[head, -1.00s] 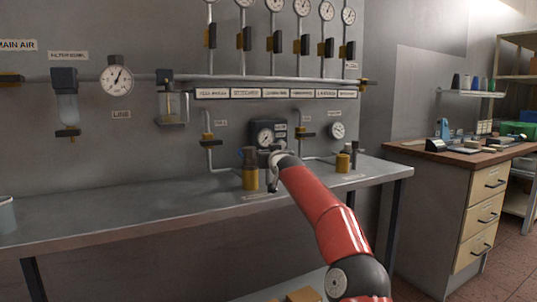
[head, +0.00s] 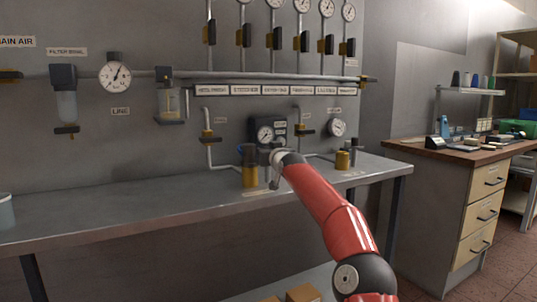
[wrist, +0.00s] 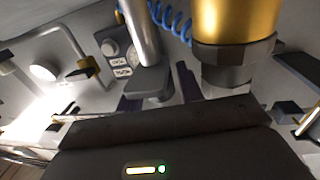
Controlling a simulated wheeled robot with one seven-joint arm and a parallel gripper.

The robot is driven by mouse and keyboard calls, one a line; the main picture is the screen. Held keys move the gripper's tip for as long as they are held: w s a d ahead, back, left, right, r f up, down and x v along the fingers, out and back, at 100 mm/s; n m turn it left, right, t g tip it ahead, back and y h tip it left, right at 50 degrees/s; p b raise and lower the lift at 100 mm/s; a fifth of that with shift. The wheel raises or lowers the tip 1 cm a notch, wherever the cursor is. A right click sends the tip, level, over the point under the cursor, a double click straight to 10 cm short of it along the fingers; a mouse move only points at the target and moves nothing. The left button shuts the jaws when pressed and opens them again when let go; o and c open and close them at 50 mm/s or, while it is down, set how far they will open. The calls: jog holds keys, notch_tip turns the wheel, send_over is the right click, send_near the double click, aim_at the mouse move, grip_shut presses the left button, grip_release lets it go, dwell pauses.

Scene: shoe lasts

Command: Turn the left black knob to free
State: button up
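In the wrist view, which looks upside down, the silver post (wrist: 138,32) ends in a dark flat knob (wrist: 150,86). My gripper (head: 274,180) is at this post. Its dark fingers show apart on either side of the knob in the wrist view; I cannot tell whether they touch it. The brass cylinder (wrist: 235,22) is beside it, with a dark collar. Any marking on the knob is unreadable.
A black gauge box (head: 265,134) is on the wall behind. A blue coiled hose (wrist: 172,20) runs close to the post. A second brass cylinder (head: 343,160) stands further right.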

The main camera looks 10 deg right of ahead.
jog(key=s+d+b, duration=0.1)
jog(key=s+b, duration=0.3)
jog(key=s, duration=0.3)
jog(key=shift+s+d, duration=0.15)
jog(key=shift+s, duration=0.15)
jog(key=s+a, duration=0.1)
jog(key=a, duration=0.1)
jog(key=s+a+f+n+g, duration=0.1)
jog(key=a, duration=0.1)
jog(key=s+a+f+g, duration=0.1)
jog(key=s+a, duration=0.1)
jog(key=shift+s+a+f, duration=0.1)
jog(key=shift+a+f, duration=0.15)
jog(key=s+a+f+n+g+h, duration=0.15)
jog(key=s+a+f, duration=0.25)
jog(key=s, duration=0.4)
jog(key=s+d+f+m+g, duration=0.1)
jog(key=s+d+f+g, duration=0.2)
jog(key=s+f, duration=0.4)
jog(key=s+d+f+m+g+h, duration=0.1)
jog(key=s+f, duration=0.6)
jog(key=s, duration=1.3)
jog(key=s+d+f+m+g, duration=0.2)
jog(key=s+d+f+g, duration=0.2)
jog(key=s+f, duration=0.4)
jog(key=s+d, duration=0.1)
jog(key=s, duration=0.4)
jog(key=shift+s+g+h, duration=0.3)
jog(key=shift+g+h, duration=0.05)
